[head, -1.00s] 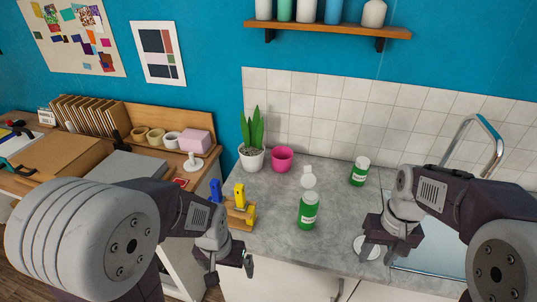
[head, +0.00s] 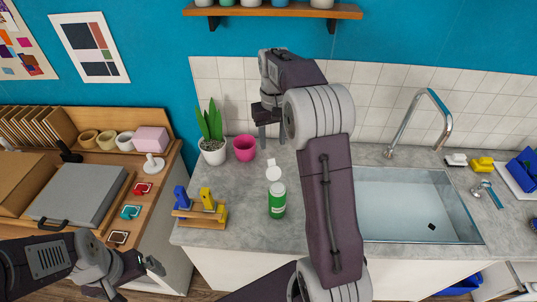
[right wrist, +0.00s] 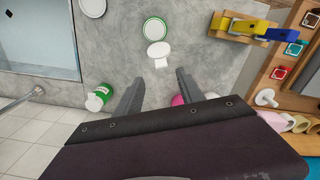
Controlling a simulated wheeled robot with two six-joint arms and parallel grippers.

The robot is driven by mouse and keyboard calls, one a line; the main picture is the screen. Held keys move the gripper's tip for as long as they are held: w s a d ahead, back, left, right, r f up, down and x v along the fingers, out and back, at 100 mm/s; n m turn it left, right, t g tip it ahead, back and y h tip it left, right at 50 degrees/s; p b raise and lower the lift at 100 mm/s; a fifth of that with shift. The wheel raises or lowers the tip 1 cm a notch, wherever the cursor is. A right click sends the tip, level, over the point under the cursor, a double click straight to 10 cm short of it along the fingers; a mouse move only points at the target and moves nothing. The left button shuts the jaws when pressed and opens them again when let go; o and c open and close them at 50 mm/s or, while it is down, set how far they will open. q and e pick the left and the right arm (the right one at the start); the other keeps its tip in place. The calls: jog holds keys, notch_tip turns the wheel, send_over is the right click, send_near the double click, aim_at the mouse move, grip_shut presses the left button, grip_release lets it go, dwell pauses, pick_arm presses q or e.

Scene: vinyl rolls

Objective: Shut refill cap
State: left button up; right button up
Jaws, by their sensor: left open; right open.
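A green bottle (head: 277,202) with a white top stands upright on the counter, and its round white cap (head: 273,171) is flipped open behind it. In the right wrist view the bottle's top (right wrist: 155,29) is seen from above with the cap (right wrist: 158,52) hinged out from it. My right gripper (head: 272,138) is open and empty, above the counter behind the cap. In the right wrist view its fingers (right wrist: 158,82) lie apart on either side below the cap, not touching it. My left gripper (head: 132,279) is open and empty, low in front of the counter.
A second green bottle (right wrist: 99,98) stands near the tiled wall, hidden by my arm in the head view. A pink pot (head: 244,149), a potted plant (head: 212,150) and a wooden holder (head: 196,214) stand left of the bottle. The sink (head: 410,205) is at right.

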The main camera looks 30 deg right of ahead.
aim_at(272, 159)
notch_tip(272, 159, down, 8)
jog(key=shift+w+f+p, duration=0.1)
jog(key=shift+p, duration=0.3)
grip_shut()
jog(key=shift+w, duration=0.1)
dwell(1.1)
